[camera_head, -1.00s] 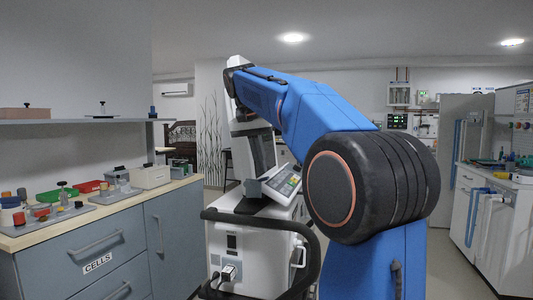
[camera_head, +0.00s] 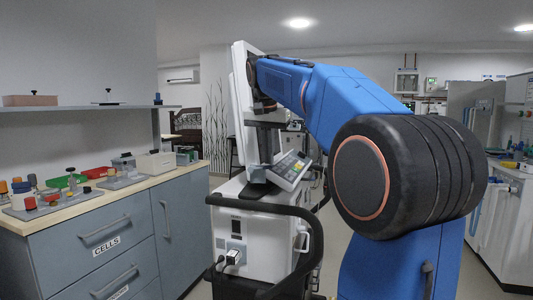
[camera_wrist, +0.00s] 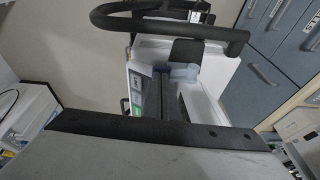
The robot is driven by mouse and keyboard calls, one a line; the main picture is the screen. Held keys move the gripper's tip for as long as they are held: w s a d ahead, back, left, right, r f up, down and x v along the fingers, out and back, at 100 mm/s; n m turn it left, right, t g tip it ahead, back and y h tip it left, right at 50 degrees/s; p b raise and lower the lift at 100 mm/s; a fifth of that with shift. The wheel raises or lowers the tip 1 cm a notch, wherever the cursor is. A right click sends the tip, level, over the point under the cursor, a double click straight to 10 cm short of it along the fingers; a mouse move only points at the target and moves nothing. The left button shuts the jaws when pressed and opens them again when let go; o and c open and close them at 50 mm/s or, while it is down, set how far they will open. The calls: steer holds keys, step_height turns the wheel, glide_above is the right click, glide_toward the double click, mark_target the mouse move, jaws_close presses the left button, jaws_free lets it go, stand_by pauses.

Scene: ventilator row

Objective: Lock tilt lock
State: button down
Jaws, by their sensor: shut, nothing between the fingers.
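The ventilator is a white cart (camera_head: 268,238) with a black rail, a dark post and a tilted keypad panel (camera_head: 288,169). A tall white screen panel (camera_head: 239,95) stands above, seen nearly edge-on. In the wrist view, a pale blue-grey knob or lever (camera_wrist: 186,72) sits by the dark pad on the cart top; it may be the tilt lock, but its setting cannot be read. My gripper (camera_wrist: 168,82) points toward the cart top, its dark fingers together and empty, close to that piece. Contact cannot be told. In the head view, my arm and the screen mostly hide the gripper.
The black rail (camera_wrist: 170,27) curves around the cart edge. A blue-grey drawer counter (camera_head: 100,245) with small trays and parts stands at left, under a shelf (camera_head: 80,110). White cabinets (camera_head: 505,215) are at right. Some floor is bare between.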

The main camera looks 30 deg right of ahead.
mark_target(273, 167)
steer(key=f+t+y, duration=0.1)
steer(key=s+d+f+t+y, duration=0.1)
steer(key=shift+s+f+m+t, duration=0.2)
steer(key=shift+m+t, duration=0.1)
steer(key=shift+t, duration=0.1)
steer(key=f+t+y, duration=0.2)
steer(key=t, duration=0.1)
steer(key=shift+s+d+f+m, duration=0.15)
steer(key=shift+d+f+m, duration=0.05)
steer(key=shift+m, duration=0.1)
steer(key=shift+r, duration=0.15)
steer(key=shift+r, duration=0.65)
